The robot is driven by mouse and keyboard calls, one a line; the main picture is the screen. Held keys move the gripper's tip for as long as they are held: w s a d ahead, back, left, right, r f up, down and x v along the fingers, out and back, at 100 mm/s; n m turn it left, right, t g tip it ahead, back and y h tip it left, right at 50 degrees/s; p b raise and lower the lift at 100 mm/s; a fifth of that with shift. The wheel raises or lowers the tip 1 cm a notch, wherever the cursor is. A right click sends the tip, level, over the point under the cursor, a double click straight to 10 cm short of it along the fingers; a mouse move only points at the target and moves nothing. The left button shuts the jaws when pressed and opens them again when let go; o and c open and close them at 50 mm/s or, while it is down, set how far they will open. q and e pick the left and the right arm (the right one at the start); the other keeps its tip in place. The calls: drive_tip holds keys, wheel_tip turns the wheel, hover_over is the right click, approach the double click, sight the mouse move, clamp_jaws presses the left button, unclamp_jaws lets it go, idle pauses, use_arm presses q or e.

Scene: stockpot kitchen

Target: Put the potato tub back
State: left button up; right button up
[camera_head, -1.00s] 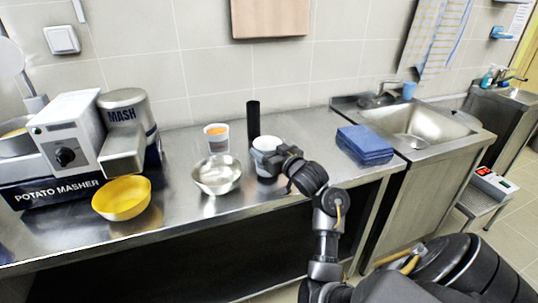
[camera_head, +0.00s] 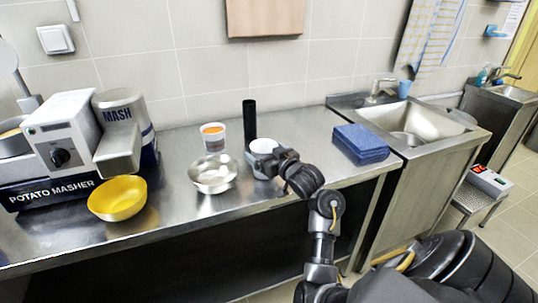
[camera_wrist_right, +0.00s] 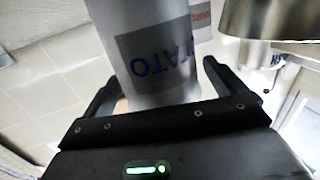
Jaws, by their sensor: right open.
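The potato tub (camera_head: 263,146) is a white-grey cup standing upright on the steel counter, right of the metal bowl. In the right wrist view the tub (camera_wrist_right: 158,45) shows its dark label with part of the word POTATO, upside down. My right gripper (camera_head: 262,163) is at the tub's front side. Its fingers (camera_wrist_right: 160,85) are spread on either side of the tub, with the tub between them. The tub's lower part is partly hidden by the gripper. My left gripper is not in view.
A steel bowl (camera_head: 213,175) and a tub with orange contents (camera_head: 213,138) stand left of the tub. A black cylinder (camera_head: 249,122) is just behind it. Blue cloths (camera_head: 361,143) lie right, before the sink (camera_head: 410,122). The yellow bowl (camera_head: 118,198) and masher (camera_head: 60,145) are left.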

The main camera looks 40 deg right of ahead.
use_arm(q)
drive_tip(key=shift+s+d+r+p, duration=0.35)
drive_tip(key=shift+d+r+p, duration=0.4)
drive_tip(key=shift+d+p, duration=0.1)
use_arm(e)
drive_tip(key=s+a, duration=0.1)
drive_tip(key=s, duration=1.1)
drive_tip(key=shift+r, duration=0.45)
drive_tip(key=shift+a, duration=0.1)
